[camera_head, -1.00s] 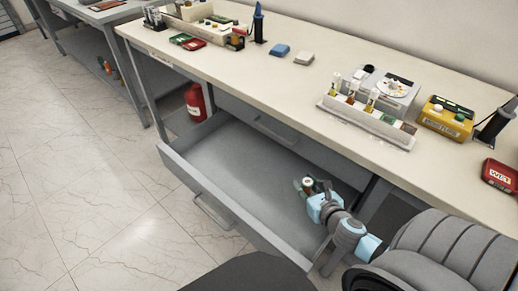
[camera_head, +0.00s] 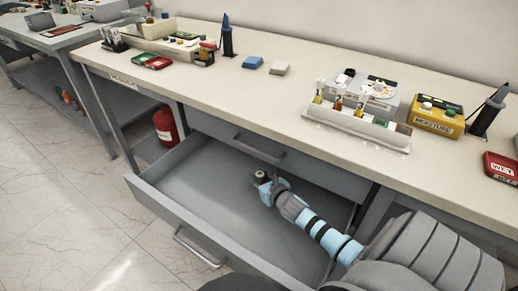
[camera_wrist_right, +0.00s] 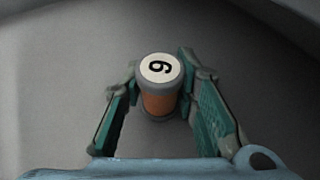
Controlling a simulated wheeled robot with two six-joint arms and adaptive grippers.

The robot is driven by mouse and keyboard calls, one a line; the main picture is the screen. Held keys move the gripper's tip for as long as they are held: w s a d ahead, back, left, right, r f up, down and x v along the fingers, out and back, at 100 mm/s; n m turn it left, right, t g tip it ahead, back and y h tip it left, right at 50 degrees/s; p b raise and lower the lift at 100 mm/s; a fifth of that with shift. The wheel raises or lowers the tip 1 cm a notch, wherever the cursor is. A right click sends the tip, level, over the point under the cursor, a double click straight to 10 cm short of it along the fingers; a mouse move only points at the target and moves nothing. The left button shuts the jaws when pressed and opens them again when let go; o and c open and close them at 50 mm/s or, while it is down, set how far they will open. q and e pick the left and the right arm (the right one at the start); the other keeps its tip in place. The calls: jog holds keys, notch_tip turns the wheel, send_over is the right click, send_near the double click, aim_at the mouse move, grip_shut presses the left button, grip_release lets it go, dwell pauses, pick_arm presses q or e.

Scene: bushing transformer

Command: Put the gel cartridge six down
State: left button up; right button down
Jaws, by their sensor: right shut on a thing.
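The gel cartridge six (camera_head: 259,176) is a small orange cylinder with grey ends and a white top cap. In the right wrist view the cartridge (camera_wrist_right: 160,95) shows a black digit on its cap and looks upright. My right gripper (camera_head: 265,181) is shut on it, with one finger on each side; the fingers also show in the wrist view (camera_wrist_right: 160,108). It is inside the open drawer (camera_head: 185,229), towards the inner middle. I cannot tell whether the cartridge touches the drawer floor. My left gripper is not in view.
The drawer is otherwise empty, with free floor to the left of my gripper. Its walls surround my arm. The bench top (camera_head: 240,92) overhangs the drawer's back. A sample rack (camera_head: 355,126), a yellow moisture box (camera_head: 436,117) and a red box (camera_head: 501,166) stand on the bench.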

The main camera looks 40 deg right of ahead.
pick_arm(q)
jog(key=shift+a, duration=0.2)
pick_arm(e)
jog(key=shift+w, duration=0.1)
jog(key=shift+f, duration=0.2)
jog(key=c, duration=1.3)
grip_release()
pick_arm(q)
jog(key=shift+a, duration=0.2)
pick_arm(e)
jog(key=shift+r, duration=0.1)
